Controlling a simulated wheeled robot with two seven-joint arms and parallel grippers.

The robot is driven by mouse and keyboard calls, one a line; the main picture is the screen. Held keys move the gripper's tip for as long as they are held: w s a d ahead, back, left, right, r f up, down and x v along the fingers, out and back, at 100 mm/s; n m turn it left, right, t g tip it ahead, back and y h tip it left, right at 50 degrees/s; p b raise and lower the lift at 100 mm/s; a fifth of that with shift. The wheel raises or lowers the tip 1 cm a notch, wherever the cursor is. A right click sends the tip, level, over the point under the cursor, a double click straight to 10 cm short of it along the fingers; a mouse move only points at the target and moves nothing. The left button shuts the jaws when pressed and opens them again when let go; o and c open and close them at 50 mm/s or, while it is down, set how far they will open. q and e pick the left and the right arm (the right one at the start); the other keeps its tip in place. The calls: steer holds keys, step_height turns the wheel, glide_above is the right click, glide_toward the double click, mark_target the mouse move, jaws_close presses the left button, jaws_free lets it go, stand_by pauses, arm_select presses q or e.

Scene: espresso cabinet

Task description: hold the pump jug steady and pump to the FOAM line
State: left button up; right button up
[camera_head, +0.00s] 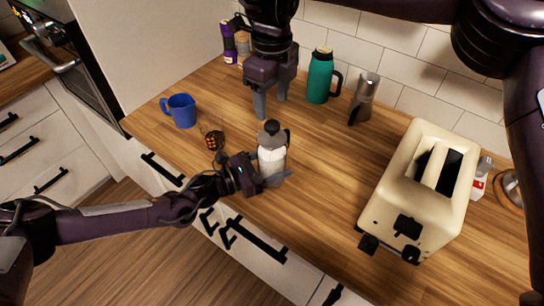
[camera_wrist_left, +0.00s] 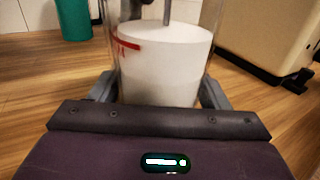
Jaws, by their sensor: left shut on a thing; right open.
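The pump jug (camera_head: 272,162) stands upright on the wooden counter, a clear vessel with a dark lid and knob. My left gripper (camera_head: 268,182) is shut around its lower body. In the left wrist view the jug (camera_wrist_left: 165,75) sits between the fingers. White contents fill much of it, and a thin rod runs down into them. A red line with partly hidden lettering is on the wall at upper left, close to the top of the white. My right gripper (camera_head: 271,106) is open and empty, fingers down, behind the jug and apart from its knob.
A blue mug (camera_head: 180,110) and a small glass with dark contents (camera_head: 213,140) stand left of the jug. A teal flask (camera_head: 320,77) and a metal pot (camera_head: 364,97) stand behind. A cream toaster (camera_head: 400,185) is at right. The counter's front edge is close below the jug.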

arm_select(q)
steer(key=o, duration=1.4)
steer(key=v, duration=1.2)
